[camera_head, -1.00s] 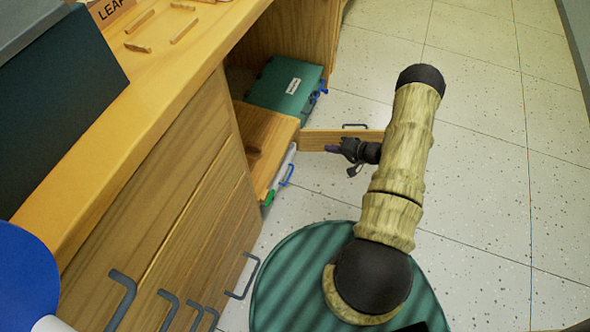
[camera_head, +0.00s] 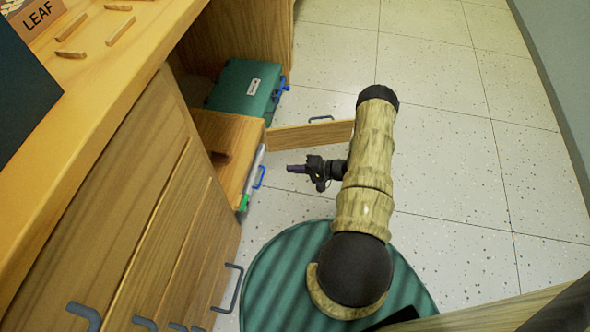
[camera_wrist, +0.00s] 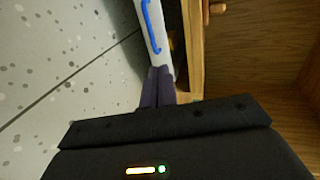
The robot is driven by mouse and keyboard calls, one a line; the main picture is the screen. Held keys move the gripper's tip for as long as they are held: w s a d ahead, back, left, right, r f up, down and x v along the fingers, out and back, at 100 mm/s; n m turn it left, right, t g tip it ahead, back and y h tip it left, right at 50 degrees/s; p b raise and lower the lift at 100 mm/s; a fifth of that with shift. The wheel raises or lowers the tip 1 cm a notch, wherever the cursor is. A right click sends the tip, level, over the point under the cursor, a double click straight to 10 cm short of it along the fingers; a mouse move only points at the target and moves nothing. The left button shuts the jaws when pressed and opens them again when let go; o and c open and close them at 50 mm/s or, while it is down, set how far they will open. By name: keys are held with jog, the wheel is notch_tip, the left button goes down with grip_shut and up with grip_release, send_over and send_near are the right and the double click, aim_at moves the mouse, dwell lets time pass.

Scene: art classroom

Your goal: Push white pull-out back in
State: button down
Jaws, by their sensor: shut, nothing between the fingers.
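The white pull-out (camera_head: 252,178) shows as a narrow white front with a blue handle, low in the wooden cabinet at centre left. It stands beside a wooden box or shelf. In the wrist view the white pull-out (camera_wrist: 156,48) runs up from just beyond my fingertips, its blue handle at the top. My gripper (camera_head: 290,169) is shut and empty, its purple fingers pointing left towards the pull-out, with a small gap in the head view. The fingers of my gripper (camera_wrist: 158,85) show in the wrist view; whether they touch the white front I cannot tell.
Closed wooden fronts with grey handles (camera_head: 231,290) lie nearer. The speckled floor (camera_head: 450,160) to the right is clear.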

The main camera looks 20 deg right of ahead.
jog(key=b, duration=0.5)
send_near(257, 166)
jog(key=x, duration=0.2)
jog(key=f+x, duration=0.1)
jog(key=x, duration=0.2)
jog(key=shift+w+a, duration=0.25)
jog(key=shift+a, duration=0.1)
jog(key=shift+w+a+r, duration=0.1)
jog(key=shift+w+a, duration=0.05)
jog(key=shift+a, duration=0.05)
